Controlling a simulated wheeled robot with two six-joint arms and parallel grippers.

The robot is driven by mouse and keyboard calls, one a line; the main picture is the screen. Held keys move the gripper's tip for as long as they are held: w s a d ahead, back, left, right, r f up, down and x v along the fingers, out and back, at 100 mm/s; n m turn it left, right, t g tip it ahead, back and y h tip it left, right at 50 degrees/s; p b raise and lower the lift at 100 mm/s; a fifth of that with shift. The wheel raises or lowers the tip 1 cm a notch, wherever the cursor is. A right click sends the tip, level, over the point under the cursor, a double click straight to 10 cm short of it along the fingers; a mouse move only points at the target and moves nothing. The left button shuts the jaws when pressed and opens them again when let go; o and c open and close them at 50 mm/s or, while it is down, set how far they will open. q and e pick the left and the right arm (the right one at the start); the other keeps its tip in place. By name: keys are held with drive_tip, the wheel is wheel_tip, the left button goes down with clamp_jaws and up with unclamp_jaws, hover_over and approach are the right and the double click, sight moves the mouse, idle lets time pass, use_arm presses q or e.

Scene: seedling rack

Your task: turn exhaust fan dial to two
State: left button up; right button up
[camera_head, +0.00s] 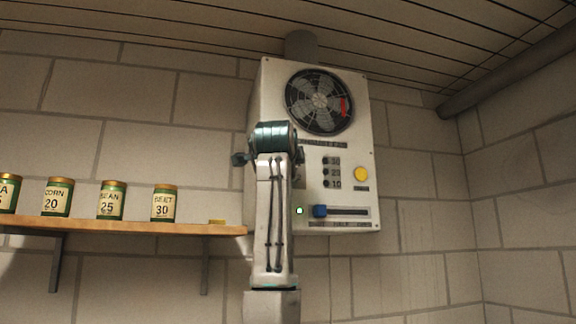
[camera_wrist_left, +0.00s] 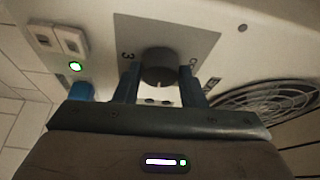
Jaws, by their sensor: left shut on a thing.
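The exhaust fan unit (camera_head: 338,150) is a pale box on the wall with a round fan (camera_head: 320,100) at its top. In the left wrist view a round dark grey dial (camera_wrist_left: 158,66) sits on a grey plate, with a "3" to its left and a partly covered mark to its right. My left gripper (camera_wrist_left: 160,78) has its two blue fingers on either side of the dial, shut on it. The dial's pointer setting cannot be read. In the head view my left arm hides the dial and the fingertips. My right gripper is not in view.
The unit also bears a yellow button (camera_head: 361,174), a blue slider knob (camera_head: 320,211) and a green light (camera_head: 299,211). A wooden shelf (camera_head: 120,228) with several labelled cans stands left of my arm. A pipe (camera_head: 510,70) runs along the upper right.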

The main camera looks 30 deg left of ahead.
use_arm(q)
drive_tip(key=shift+r+m+g+h+p, duration=0.15)
drive_tip(key=shift+m+g+p, duration=0.45)
drive_tip(key=shift+m, duration=0.9)
drive_tip(key=shift+r+m+g+h+p, duration=0.2)
drive_tip(key=shift+m+g, duration=0.6)
drive_tip(key=shift+m, duration=0.7)
drive_tip(key=o, duration=1)
drive_tip(key=shift+w+f, duration=0.1)
drive_tip(key=b+v, duration=0.4)
drive_tip(key=v, duration=0.6)
drive_tip(key=shift+s+d+b, duration=0.25)
drive_tip(key=shift+s+b, duration=0.1)
